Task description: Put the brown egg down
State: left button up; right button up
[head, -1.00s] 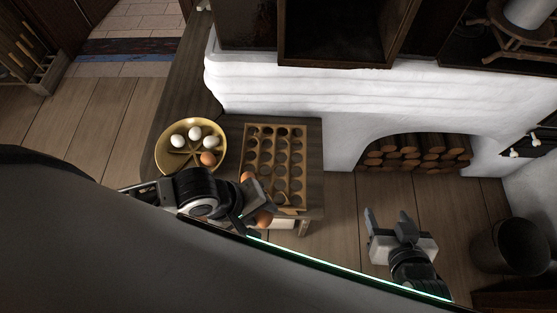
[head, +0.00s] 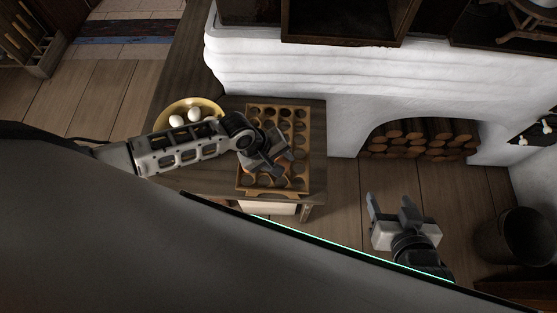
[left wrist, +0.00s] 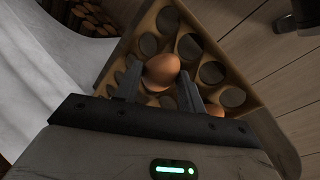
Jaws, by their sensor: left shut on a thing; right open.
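The brown egg (left wrist: 161,70) sits between the fingers of my left gripper (left wrist: 158,85), which is shut on it. In the left wrist view it is over the wooden egg tray (left wrist: 229,77), a board with rows of round holes. In the head view my left gripper (head: 268,162) is above the near half of the egg tray (head: 248,111), and its arm hides part of it. Whether the egg touches the tray, I cannot tell. Other brown eggs show partly beneath the gripper. My right gripper (head: 392,212) is open and empty, off to the right above the floor.
The tray lies on a dark wooden bench (head: 319,125) beside the white stove (head: 300,78). A yellow bowl (head: 212,104) with white eggs (head: 194,114) stands left of the tray, partly behind my left arm. Firewood (head: 420,139) fills the stove's niche. A dark bucket (head: 508,236) stands at the right.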

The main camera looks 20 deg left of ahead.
pick_arm(q)
jog(key=shift+f, duration=0.3)
jog(key=shift+f, duration=0.5)
jog(key=shift+f, duration=0.1)
jog(key=shift+s, duration=0.1)
